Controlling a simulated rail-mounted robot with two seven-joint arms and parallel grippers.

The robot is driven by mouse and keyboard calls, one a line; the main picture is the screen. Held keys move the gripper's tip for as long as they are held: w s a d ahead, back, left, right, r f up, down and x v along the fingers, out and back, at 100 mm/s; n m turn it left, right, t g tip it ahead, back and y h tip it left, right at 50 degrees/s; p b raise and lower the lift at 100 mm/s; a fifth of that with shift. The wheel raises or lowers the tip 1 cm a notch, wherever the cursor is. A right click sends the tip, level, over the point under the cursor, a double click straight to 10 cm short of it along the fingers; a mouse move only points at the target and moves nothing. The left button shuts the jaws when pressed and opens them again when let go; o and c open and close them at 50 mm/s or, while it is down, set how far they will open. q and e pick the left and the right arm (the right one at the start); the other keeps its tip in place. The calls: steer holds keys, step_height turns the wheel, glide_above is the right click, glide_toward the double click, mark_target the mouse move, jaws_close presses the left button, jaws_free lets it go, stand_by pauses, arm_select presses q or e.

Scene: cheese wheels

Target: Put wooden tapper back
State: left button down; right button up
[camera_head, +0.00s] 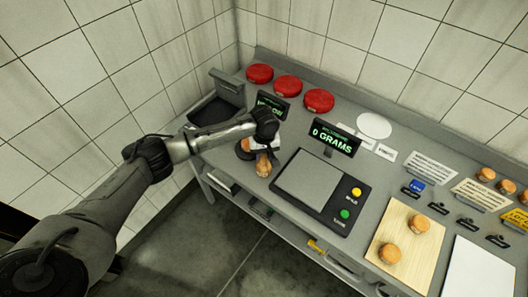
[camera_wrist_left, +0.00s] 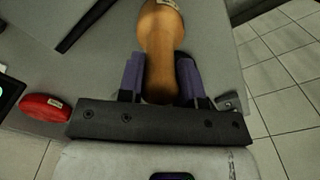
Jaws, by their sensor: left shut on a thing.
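The wooden tapper (camera_head: 263,165) is a light brown, rounded tool near the counter's front left edge, left of the scale. My left gripper (camera_head: 262,146) is shut on it, and its arm hides part of the area behind. I cannot tell whether the tapper touches the counter. My right gripper is not in view.
A scale (camera_head: 312,178) reading 0 GRAMS stands right of the tapper. Red cheese wheels (camera_head: 318,100) lie at the back. A grey bin (camera_head: 215,103) stands at the left end.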

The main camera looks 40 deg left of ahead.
arm_select(q)
steer(key=c, duration=0.8)
jaws_free()
step_height(320, 180, up, 12)
steer(key=s+d+f+m+t+h, duration=0.2)
steer(key=s+d+f+m, duration=0.7)
steer(key=s+d+f, duration=0.7)
steer(key=s+a+m, duration=0.1)
steer(key=s, duration=0.5)
steer(key=s+a+r+m+t+y, duration=0.1)
steer(key=s, duration=0.5)
steer(key=s+a, duration=0.1)
steer(key=s, duration=0.5)
steer(key=shift+s+r+m+t+y, duration=0.1)
steer(key=shift+r+m+t+y, duration=0.2)
steer(key=shift+m+y, duration=0.1)
